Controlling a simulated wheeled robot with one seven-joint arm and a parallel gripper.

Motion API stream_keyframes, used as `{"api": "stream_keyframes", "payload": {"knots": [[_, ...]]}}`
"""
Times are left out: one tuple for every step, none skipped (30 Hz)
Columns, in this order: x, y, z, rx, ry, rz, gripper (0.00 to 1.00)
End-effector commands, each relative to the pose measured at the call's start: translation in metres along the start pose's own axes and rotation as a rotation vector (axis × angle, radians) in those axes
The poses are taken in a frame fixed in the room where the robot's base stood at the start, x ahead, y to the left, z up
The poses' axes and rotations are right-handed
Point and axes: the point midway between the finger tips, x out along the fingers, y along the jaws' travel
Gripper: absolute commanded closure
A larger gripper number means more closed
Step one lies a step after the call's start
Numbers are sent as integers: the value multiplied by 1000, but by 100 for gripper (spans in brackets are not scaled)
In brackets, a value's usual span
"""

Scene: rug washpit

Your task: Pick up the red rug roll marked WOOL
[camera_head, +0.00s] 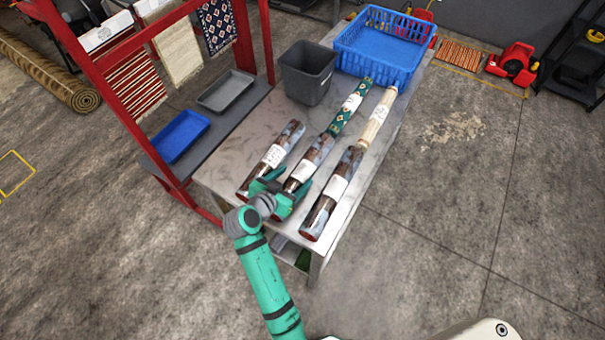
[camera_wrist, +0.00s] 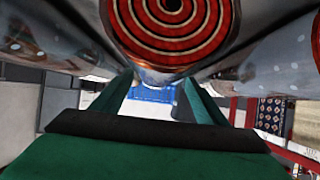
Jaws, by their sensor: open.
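Three wrapped rug rolls with white labels lie side by side on the near part of the metal table: a left roll (camera_head: 287,135), a middle roll (camera_head: 317,150) and a right roll (camera_head: 348,163). Their label text is too small to read, so I cannot tell which is marked WOOL. My gripper (camera_head: 282,187) is open at the near end of the middle roll. In the wrist view a red-and-cream spiral roll end (camera_wrist: 170,22) in shiny wrap sits above my open gripper (camera_wrist: 158,90), with other wrapped rolls on both sides.
A green patterned roll (camera_head: 354,105) and a cream roll (camera_head: 377,118) lie farther back on the table (camera_head: 225,180). A grey bin (camera_head: 307,75) and a blue basket (camera_head: 385,70) stand at the back. A red rack (camera_head: 130,120) with trays stands left.

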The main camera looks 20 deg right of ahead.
Motion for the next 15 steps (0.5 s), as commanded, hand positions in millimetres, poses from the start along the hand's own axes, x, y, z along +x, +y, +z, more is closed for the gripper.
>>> {"api": "stream_keyframes", "payload": {"knots": [[3,1,0,0,0,1,33],[6,2,0,0,-1,1,33],[10,3,1,0,-2,3,33],[15,4,1,0,-2,3,33],[19,5,0,0,-1,3,33],[25,7,0,0,-1,4,33],[29,7,1,-1,-1,3,33],[34,8,0,-1,-1,3,33],[38,7,0,0,-1,3,33],[42,7,0,0,-1,2,33],[45,7,0,0,-1,1,33],[48,7,0,0,-1,2,33],[50,7,0,0,-1,2,33],[51,7,0,0,-1,1,33],[52,7,0,0,-1,1,33]]}}
